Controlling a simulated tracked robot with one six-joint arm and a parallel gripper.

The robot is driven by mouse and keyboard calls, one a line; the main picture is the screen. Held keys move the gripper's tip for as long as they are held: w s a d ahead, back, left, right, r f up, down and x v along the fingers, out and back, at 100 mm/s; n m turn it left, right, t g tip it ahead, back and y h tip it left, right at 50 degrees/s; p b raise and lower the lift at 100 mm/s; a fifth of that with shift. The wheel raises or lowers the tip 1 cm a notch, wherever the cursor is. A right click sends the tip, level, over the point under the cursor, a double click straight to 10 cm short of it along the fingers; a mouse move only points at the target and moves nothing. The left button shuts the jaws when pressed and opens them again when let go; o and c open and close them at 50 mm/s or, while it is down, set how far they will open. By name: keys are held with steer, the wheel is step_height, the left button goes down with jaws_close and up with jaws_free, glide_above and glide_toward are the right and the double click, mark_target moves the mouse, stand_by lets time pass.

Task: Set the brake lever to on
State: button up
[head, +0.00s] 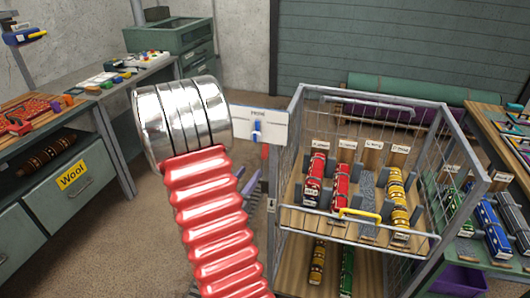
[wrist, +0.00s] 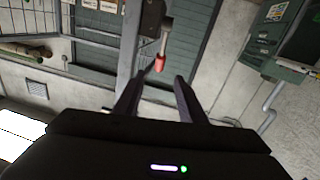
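A red-tipped lever (wrist: 163,62) shows in the wrist view, hanging from a grey bracket on a metal post. It lies just beyond the fingertips of my gripper (wrist: 162,80), whose two dark fingers are spread apart with nothing between them. I cannot tell whether the lever touches a finger. In the head view a narrow red piece (head: 265,152) shows by the cage's left post, possibly the same lever. No brake on or off marking is readable.
Green drawers (head: 70,185) line the left, a bench (head: 515,150) the right.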

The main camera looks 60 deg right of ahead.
mark_target(263, 154)
steer(key=shift+d, duration=0.1)
steer(key=d, duration=1.3)
steer(key=shift+w+d, duration=0.25)
steer(key=shift+d, duration=0.1)
steer(key=shift+c, duration=0.6)
jaws_close()
